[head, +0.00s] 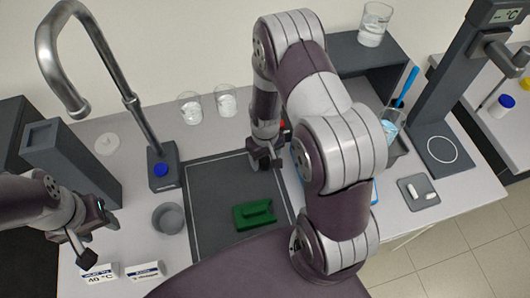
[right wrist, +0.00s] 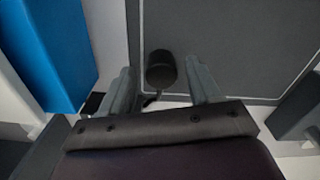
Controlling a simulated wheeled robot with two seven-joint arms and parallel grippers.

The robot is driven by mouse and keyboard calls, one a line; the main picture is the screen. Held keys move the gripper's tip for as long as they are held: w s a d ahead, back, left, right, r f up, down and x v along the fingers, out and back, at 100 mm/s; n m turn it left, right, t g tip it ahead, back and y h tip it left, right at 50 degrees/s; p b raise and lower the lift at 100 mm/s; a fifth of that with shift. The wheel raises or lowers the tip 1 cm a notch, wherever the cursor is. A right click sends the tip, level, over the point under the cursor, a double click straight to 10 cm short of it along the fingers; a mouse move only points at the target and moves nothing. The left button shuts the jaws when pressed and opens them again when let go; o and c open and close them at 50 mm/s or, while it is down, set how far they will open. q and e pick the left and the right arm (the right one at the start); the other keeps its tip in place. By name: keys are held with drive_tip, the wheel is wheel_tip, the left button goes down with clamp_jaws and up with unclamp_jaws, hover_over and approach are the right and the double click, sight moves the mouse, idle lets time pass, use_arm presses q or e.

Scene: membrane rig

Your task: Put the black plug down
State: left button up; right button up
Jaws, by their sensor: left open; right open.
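The black plug (right wrist: 161,72) shows in the right wrist view as a small dark cylinder with a thin tail. It is between the two spread fingers of my right gripper (right wrist: 160,88), with visible gaps on both sides, over the edge of the dark grey mat (right wrist: 225,40). Whether it rests on the mat is hard to tell. In the head view my right gripper (head: 265,160) is low at the mat's upper right, and the plug cannot be clearly made out there. My left gripper (head: 95,238) is open and empty at the left, above the table.
A green block (head: 254,215) lies on the mat. A grey bowl (head: 168,218) and two white labels (head: 145,271) are to its left. A tap (head: 120,85) and two glass beakers (head: 226,101) stand behind. A blue object (right wrist: 45,50) is close left in the right wrist view.

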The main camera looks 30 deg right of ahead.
sight(265, 161)
drive_tip(key=shift+w+r, duration=0.1)
drive_tip(key=shift+r, duration=0.45)
wheel_tip(265, 161, up, 11)
drive_tip(key=b, duration=0.2)
drive_tip(key=s+a+r+t+b, duration=0.1)
drive_tip(key=s+a+b, duration=0.1)
drive_tip(key=s+a, duration=0.3)
drive_tip(key=s, duration=0.3)
drive_tip(key=shift+s+a+r+b, duration=0.15)
drive_tip(key=shift+r+b, duration=0.2)
drive_tip(key=shift+r, duration=0.05)
